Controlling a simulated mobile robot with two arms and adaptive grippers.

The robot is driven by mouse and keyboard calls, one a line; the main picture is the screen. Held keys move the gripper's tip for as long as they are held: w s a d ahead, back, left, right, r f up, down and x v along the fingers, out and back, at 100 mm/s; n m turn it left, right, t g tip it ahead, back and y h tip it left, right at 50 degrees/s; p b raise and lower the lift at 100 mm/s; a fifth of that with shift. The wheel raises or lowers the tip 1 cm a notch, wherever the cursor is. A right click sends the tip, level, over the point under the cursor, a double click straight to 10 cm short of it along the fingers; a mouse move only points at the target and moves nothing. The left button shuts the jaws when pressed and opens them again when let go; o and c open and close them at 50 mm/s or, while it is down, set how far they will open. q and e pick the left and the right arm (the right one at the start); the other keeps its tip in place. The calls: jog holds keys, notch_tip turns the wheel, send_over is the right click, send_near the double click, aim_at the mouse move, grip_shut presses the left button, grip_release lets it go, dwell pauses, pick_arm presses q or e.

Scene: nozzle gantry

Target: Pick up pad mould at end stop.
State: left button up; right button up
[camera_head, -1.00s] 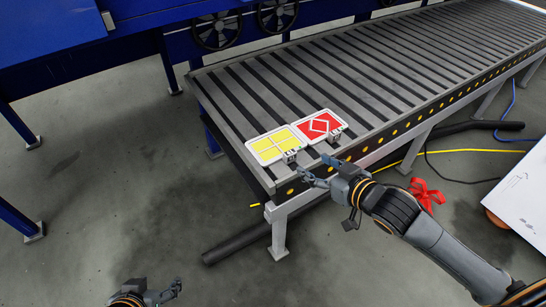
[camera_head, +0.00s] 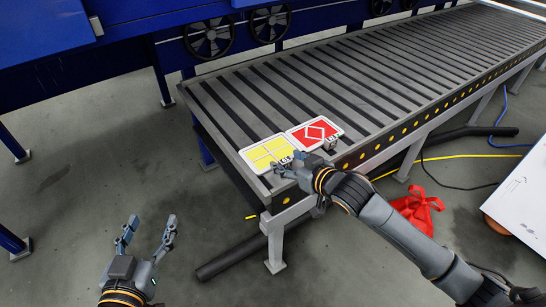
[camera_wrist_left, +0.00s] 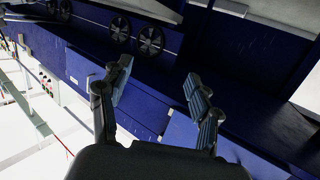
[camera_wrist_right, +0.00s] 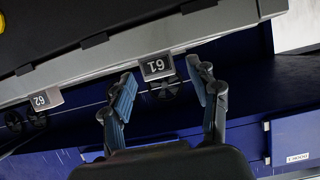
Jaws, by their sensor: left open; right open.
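A yellow pad mould (camera_head: 266,153) with a white grid lies flat at the near left end of the roller conveyor. A red mould (camera_head: 315,132) with a white diamond lies beside it on the right. Each has a small tagged block on its front edge. My right gripper (camera_head: 282,171) is open at the yellow mould's front edge. In the right wrist view, a tag reading 61 (camera_wrist_right: 157,66) appears between its open fingertips; contact cannot be told. A tag reading 62 (camera_wrist_right: 46,98) is further left there. My left gripper (camera_head: 152,222) is open and empty, away from the conveyor.
The roller conveyor (camera_head: 385,83) runs back to the right, mostly clear. Blue machinery with fans (camera_head: 209,38) stands behind it. A red cloth (camera_head: 417,208), cables and a white panel (camera_head: 522,198) are at the right.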

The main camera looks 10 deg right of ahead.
aim_at(273, 152)
jog(key=x, duration=0.2)
jog(key=shift+w+a+f+b, duration=0.15)
jog(key=shift+w+f+b, duration=0.05)
jog(key=shift+w+b, duration=0.15)
pick_arm(q)
jog(key=r+t, duration=0.2)
jog(key=r, duration=0.1)
jog(key=r+h, duration=0.1)
jog(key=r, duration=0.1)
jog(key=shift+w+d+t, duration=0.3)
jog(key=shift+d+t, duration=0.1)
pick_arm(e)
jog(key=shift+r, duration=0.1)
grip_shut()
